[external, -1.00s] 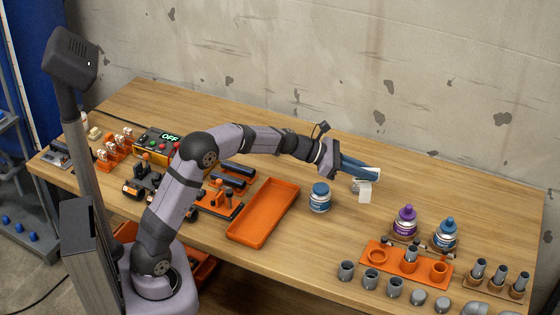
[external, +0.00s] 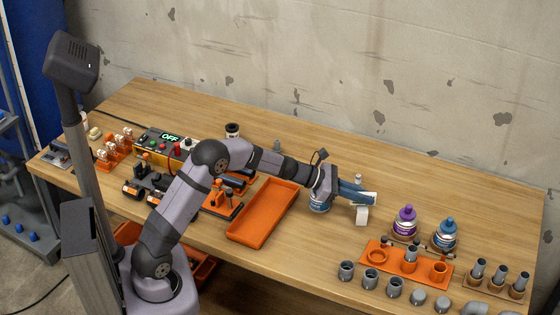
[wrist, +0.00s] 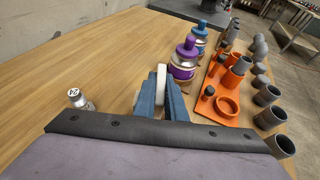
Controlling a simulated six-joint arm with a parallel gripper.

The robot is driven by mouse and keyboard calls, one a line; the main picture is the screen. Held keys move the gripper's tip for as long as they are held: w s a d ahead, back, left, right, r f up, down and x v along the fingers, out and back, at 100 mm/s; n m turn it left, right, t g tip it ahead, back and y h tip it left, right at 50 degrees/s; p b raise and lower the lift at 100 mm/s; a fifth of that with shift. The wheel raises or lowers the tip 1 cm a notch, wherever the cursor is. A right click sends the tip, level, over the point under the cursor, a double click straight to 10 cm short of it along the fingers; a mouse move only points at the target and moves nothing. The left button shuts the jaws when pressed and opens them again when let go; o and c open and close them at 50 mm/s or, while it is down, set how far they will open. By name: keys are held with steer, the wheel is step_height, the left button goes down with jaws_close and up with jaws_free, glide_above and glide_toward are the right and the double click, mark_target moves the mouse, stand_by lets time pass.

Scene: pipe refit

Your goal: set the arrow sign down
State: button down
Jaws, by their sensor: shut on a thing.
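The arrow sign (external: 362,215) is a small white plate in the external view, hanging at the tip of my gripper (external: 357,193). No arrow mark can be made out. My gripper's blue fingers are shut on the sign. In the wrist view the sign's pale edge (wrist: 161,76) stands up between the fingertips (wrist: 162,92). The sign is over the open wood right of the orange tray. Whether its lower edge touches the bench cannot be told.
A small silver container (wrist: 78,98) stands nearby. Purple (external: 404,220) and blue (external: 445,233) bottles and an orange fitting rack (external: 378,254) are to the right. The orange tray (external: 262,212) is left. Bare wood lies behind.

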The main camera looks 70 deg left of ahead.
steer(key=shift+f, duration=0.35)
steer(key=shift+f, duration=0.1)
steer(key=shift+f, duration=0.15)
steer(key=c, duration=1.8)
jaws_free()
steer(key=shift+r, duration=0.25)
steer(key=v, duration=1.2)
steer(key=shift+s+b, duration=0.1)
steer(key=shift+b, duration=0.3)
